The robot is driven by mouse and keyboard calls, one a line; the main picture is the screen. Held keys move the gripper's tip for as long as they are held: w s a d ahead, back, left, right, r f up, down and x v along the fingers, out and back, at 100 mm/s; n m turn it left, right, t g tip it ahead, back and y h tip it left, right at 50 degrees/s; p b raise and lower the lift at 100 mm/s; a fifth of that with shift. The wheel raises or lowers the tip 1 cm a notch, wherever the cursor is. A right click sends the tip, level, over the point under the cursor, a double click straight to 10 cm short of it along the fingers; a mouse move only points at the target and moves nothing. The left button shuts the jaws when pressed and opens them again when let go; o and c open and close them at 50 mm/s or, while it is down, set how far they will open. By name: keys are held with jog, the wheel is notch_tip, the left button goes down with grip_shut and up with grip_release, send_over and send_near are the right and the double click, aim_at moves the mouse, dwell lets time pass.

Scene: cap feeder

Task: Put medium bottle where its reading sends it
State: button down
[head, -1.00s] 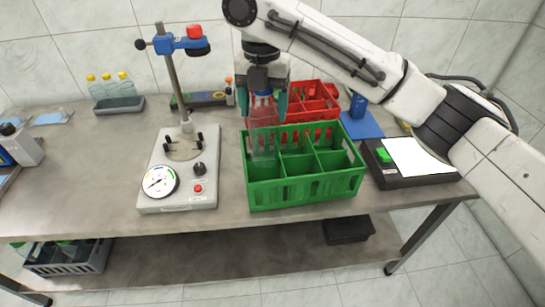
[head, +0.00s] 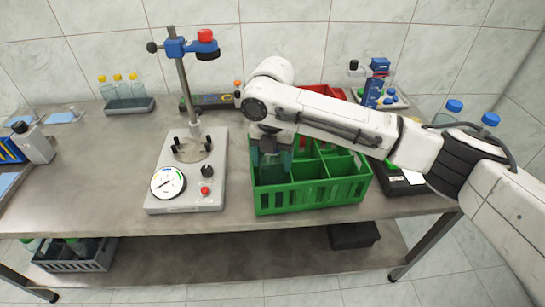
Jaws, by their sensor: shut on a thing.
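My gripper (head: 271,157) points down into the left side of the green crate (head: 315,195). It is shut on the clear medium bottle (head: 272,173), which is mostly hidden by the fingers and the crate wall. The bottle is low inside a left compartment; I cannot tell whether it touches the floor. The other visible green compartments look empty. The grey tester (head: 212,185) stands left of the crate, with a round dial (head: 168,182) with coloured marks; its exact reading is too small to tell. A red crate (head: 322,91) is behind, partly hidden by my arm.
Yellow-capped bottles stand in a grey rack (head: 130,106) at back left. A blue device (head: 377,82) stands at back right. Blue-capped bottles (head: 454,106) show beyond my arm. A dark box (head: 404,181) sits right of the green crate. The front-left bench is clear.

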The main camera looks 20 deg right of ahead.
jog(key=shift+f, duration=0.1)
jog(key=shift+c, duration=0.2)
grip_release()
notch_tip(320, 180, up, 12)
jog(key=shift+r+b, duration=0.15)
jog(key=shift+b, duration=0.2)
dwell(0.3)
